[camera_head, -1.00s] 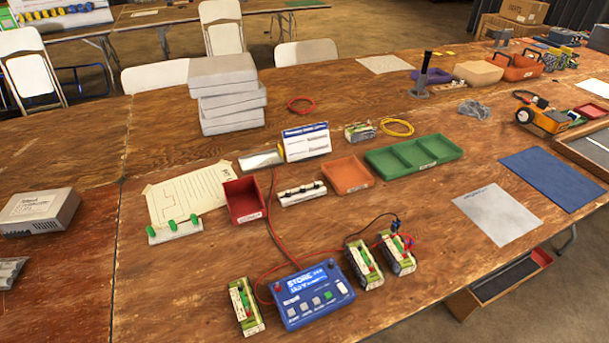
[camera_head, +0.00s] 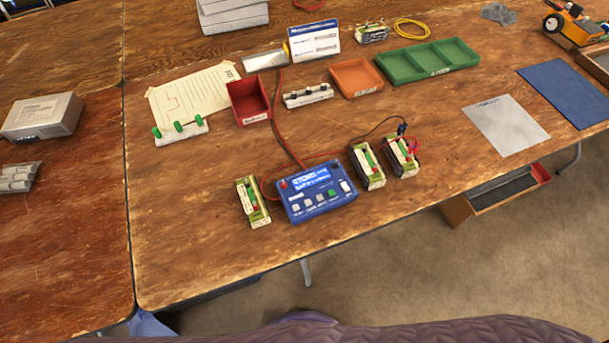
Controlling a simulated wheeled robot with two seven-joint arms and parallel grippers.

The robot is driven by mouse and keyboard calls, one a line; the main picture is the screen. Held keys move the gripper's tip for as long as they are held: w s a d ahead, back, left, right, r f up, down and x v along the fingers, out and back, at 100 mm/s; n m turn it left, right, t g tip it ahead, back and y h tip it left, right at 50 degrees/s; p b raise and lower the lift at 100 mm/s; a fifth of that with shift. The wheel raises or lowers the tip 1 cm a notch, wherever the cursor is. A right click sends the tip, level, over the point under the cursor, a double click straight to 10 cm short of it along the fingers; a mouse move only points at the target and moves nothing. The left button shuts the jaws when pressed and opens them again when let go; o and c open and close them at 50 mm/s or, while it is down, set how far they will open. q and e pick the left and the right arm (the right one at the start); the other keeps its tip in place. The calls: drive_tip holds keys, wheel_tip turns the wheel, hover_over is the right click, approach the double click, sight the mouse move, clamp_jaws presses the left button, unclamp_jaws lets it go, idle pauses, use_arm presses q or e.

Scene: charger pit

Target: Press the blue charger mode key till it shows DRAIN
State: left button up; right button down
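The blue charger (camera_head: 316,190) sits near the front edge of the wooden table in the head view. Its lit display (camera_head: 309,176) appears to read STORE on the top line; the smaller line below is too blurred to read surely. The key labels are too small to read, so I cannot tell which is the mode key. Red and black leads run from the charger. Neither of my grippers is in view.
A battery pack (camera_head: 253,202) stands left of the charger, and two more packs (camera_head: 367,166) (camera_head: 398,156) stand to its right. A red tray (camera_head: 250,101), an orange tray (camera_head: 357,77) and a green tray (camera_head: 428,61) lie behind. Bare table lies in front.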

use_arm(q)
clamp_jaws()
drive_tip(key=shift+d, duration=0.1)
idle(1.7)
